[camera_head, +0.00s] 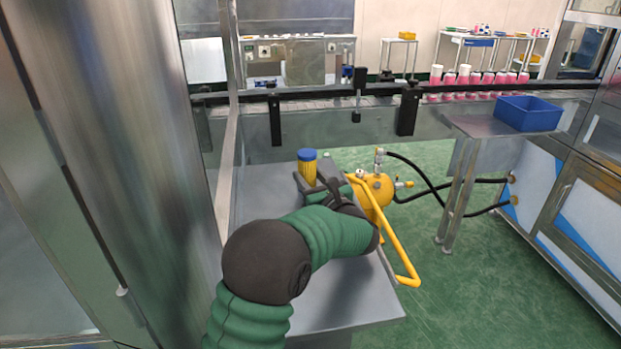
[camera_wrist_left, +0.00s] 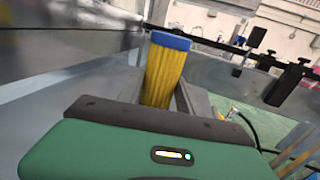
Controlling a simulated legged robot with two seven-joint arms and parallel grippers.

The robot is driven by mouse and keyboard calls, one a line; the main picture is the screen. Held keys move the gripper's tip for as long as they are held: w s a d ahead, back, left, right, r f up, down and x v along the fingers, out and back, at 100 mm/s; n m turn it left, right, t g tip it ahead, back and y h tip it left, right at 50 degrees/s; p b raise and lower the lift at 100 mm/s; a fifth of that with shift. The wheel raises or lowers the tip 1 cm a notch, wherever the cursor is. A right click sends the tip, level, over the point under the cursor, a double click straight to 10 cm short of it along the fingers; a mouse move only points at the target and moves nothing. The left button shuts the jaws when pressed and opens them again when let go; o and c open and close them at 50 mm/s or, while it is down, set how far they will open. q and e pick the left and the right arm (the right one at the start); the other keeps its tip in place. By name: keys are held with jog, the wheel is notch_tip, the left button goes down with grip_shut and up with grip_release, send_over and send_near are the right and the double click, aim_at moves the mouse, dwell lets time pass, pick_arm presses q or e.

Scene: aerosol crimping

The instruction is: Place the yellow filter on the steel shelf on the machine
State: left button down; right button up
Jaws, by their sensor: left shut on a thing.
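The yellow filter (camera_head: 308,168) has a blue cap and stands upright over the steel shelf (camera_head: 262,195) in the head view. My left gripper (camera_head: 309,182) is shut on it. In the left wrist view the filter (camera_wrist_left: 165,75) sits between the two fingers, tilted a little in the picture. I cannot tell whether its bottom touches the shelf, because my gripper and wrist hide it. My right gripper is not in view.
A yellow tank (camera_head: 375,190) with a bent yellow handle and black hoses stands right of the shelf. A steel column (camera_head: 110,150) rises at the left. A conveyor rail with black brackets runs behind. A blue bin (camera_head: 530,113) stands on a side ledge.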

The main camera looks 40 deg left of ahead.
pick_arm(q)
jog(key=c, duration=0.8)
grip_release()
jog(key=shift+a+f, duration=0.35)
jog(key=shift+a, duration=0.25)
jog(key=shift+d+r, duration=0.15)
jog(key=shift+d, duration=0.25)
jog(key=shift+r+p, duration=0.3)
jog(key=shift+p, duration=0.1)
jog(key=v, duration=1.2)
jog(key=shift+f, duration=0.15)
jog(key=shift+a, duration=0.1)
